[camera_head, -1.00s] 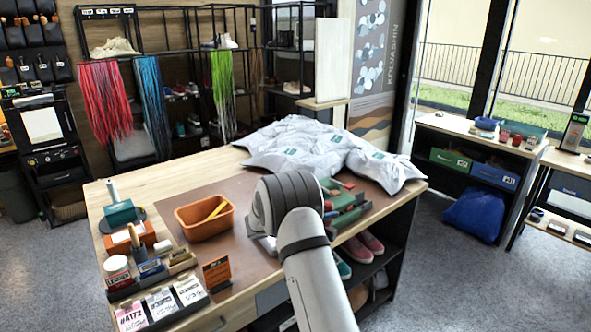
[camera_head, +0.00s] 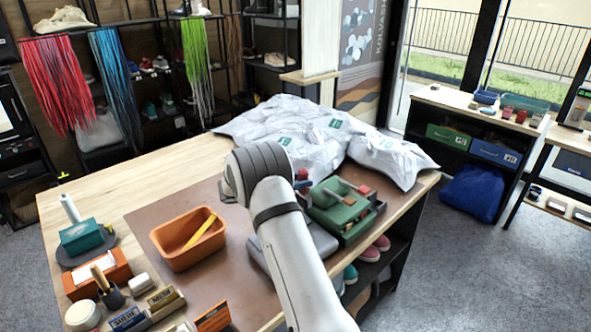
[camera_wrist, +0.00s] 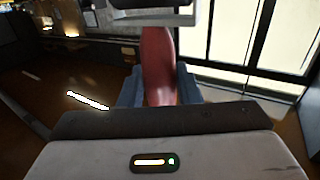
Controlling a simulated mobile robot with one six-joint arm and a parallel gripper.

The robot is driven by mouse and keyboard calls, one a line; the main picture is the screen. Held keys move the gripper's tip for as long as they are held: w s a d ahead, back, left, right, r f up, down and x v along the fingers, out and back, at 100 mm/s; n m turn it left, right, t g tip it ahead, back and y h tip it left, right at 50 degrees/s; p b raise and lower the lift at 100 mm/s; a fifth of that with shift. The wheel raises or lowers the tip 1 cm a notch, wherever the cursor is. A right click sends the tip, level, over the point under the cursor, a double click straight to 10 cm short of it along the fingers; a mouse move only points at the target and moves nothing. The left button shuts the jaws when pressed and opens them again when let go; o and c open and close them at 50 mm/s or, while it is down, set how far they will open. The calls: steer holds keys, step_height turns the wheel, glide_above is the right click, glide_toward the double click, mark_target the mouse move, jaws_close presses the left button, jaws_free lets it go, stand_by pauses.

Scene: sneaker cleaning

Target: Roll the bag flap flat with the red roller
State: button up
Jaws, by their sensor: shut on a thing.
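In the wrist view, my gripper (camera_wrist: 160,92) is shut on a red, rounded piece (camera_wrist: 158,55), which I take to be the red roller. It stands between the two blue-grey fingers. Its far end is hidden behind a grey part at the top of that view. Several pale grey bags (camera_head: 290,130) with small green labels lie heaped at the back of the table. One bag (camera_head: 392,158) lies at the right end of the heap. I cannot make out which flap is raised.
An orange bin (camera_head: 172,258) with a yellow tool stands on the brown mat (camera_head: 150,215). A green caddy (camera_head: 340,212) with red-tipped items sits right of my arm, near the bags. Bottles, brushes and boxes line the table's left side. Bare wood (camera_head: 140,175) lies at the back left.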

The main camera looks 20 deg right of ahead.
steer(key=shift+w+a+f, duration=0.1)
steer(key=shift+w+f, duration=0.05)
steer(key=shift+w, duration=0.15)
steer(key=shift+s+f+b, duration=0.15)
steer(key=shift+f+b, duration=0.35)
steer(key=shift+f, duration=0.05)
steer(key=shift+f+b, duration=1)
steer(key=shift+f, duration=1.1)
steer(key=shift+f+b, duration=0.4)
steer(key=shift+f, duration=0.25)
steer(key=shift+s+a, duration=0.25)
steer(key=shift+a, duration=0.6)
steer(key=shift+s+a, duration=0.25)
steer(key=shift+a, duration=0.55)
steer(key=shift+a, duration=0.1)
steer(key=shift+s+a+b, duration=0.25)
steer(key=shift+s+a, duration=0.2)
steer(key=shift+a, duration=1.2)
steer(key=shift+s+a+b, duration=0.2)
steer(key=shift+s+a, duration=0.3)
steer(key=shift+a, duration=1.2)
steer(key=shift+s+a+b, duration=0.25)
steer(key=shift+s+a, duration=0.2)
steer(key=shift+a, duration=1.2)
steer(key=shift+w+d, duration=0.35)
steer(key=shift+d, duration=0.8)
steer(key=shift+w+d, duration=0.3)
steer(key=shift+d, duration=0.9)
steer(key=shift+w+d, duration=0.35)
steer(key=shift+d, duration=0.8)
